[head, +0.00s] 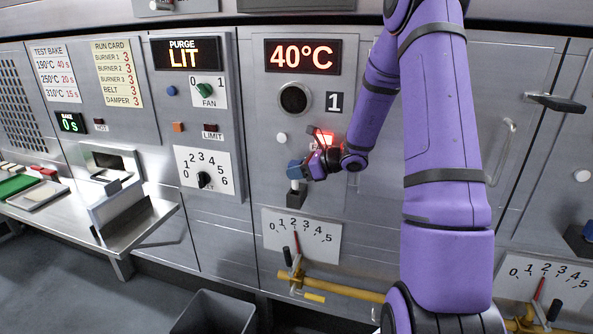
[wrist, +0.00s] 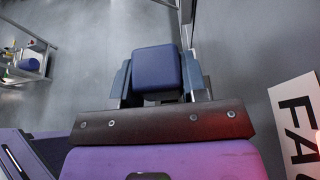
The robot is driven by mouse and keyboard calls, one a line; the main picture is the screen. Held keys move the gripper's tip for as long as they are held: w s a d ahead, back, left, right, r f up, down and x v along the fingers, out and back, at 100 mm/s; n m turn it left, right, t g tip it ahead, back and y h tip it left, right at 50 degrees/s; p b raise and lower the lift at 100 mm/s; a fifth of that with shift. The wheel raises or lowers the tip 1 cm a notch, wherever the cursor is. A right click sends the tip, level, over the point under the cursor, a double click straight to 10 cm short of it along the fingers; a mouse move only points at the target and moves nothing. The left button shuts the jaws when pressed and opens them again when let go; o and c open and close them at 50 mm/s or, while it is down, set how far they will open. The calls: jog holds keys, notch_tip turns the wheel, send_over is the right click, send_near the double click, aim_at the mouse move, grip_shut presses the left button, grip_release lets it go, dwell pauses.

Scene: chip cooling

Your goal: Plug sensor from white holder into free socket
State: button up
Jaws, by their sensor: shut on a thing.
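My gripper (head: 304,170) is at the panel of unit 1, below the 40°C display. It is shut on a blue block-shaped sensor head (head: 295,170). In the wrist view the blue sensor head (wrist: 157,70) sits between the two fingers. I cannot tell whether the sensor is still seated in the holder. I cannot make out a free socket for certain; a round white fitting (head: 281,138) shows above left of my gripper.
A lit red lamp (head: 326,139) is beside my wrist. A dial plate (head: 301,236) and a yellow pipe (head: 340,286) with a lever are below. A metal chute (head: 130,205) juts out at left. A dark bin (head: 215,313) stands on the floor.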

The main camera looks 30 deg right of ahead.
aim_at(297, 189)
jog(key=shift+f, duration=2.5)
jog(key=o, duration=1)
jog(key=shift+o, duration=0.2)
jog(key=v, duration=0.7)
jog(key=shift+s+d, duration=0.2)
